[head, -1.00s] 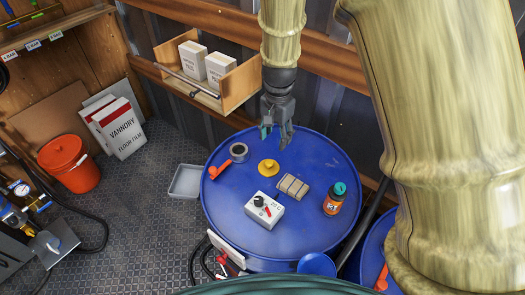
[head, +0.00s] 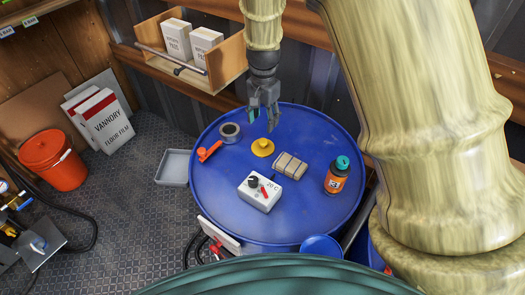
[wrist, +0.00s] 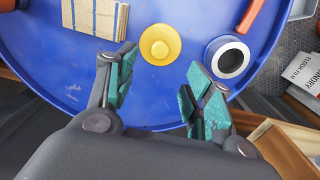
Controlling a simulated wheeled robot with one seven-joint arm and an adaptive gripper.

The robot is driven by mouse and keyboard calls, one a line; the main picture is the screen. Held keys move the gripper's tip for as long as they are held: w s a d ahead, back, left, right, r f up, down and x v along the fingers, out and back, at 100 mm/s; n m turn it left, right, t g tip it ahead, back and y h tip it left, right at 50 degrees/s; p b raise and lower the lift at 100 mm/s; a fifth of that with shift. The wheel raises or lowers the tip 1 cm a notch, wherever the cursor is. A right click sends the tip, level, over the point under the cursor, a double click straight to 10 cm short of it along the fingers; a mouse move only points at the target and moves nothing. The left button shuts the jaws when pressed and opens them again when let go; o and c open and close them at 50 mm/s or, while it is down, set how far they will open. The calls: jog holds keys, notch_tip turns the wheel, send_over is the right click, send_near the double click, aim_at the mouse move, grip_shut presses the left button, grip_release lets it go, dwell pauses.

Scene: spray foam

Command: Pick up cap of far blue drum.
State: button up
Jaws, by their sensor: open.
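The yellow cap (head: 263,147) sits on top of the far blue drum (head: 215,190), toward the drum's back middle. It is a round flange with a raised knob, and it also shows in the wrist view (wrist: 160,43). My gripper (head: 263,120) is above the drum, just behind the cap as seen in the head view. In the wrist view my gripper (wrist: 162,65) is open, with its teal-padded fingers spread apart. The cap appears between and slightly beyond the fingertips. Nothing is between the fingers.
A tape roll (head: 230,131) and orange tool (head: 209,151) lie left of the cap. A wooden shelf (head: 190,60) with boxes is behind.

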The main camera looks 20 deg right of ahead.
aim_at(263, 141)
jog(key=shift+w+f, duration=0.2)
jog(key=shift+f, duration=0.45)
jog(key=shift+s+f+p, duration=0.15)
jog(key=shift+f+p, duration=0.15)
jog(key=shift+f, duration=0.1)
notch_tip(263, 141, down, 4)
jog(key=shift+r+p, duration=0.25)
jog(key=shift+p, duration=0.15)
jog(key=shift+f+p, duration=0.35)
jog(key=shift+f, duration=0.15)
jog(key=shift+f+p, duration=1.05)
jog(key=shift+f, duration=1.3)
jog(key=c, duration=1)
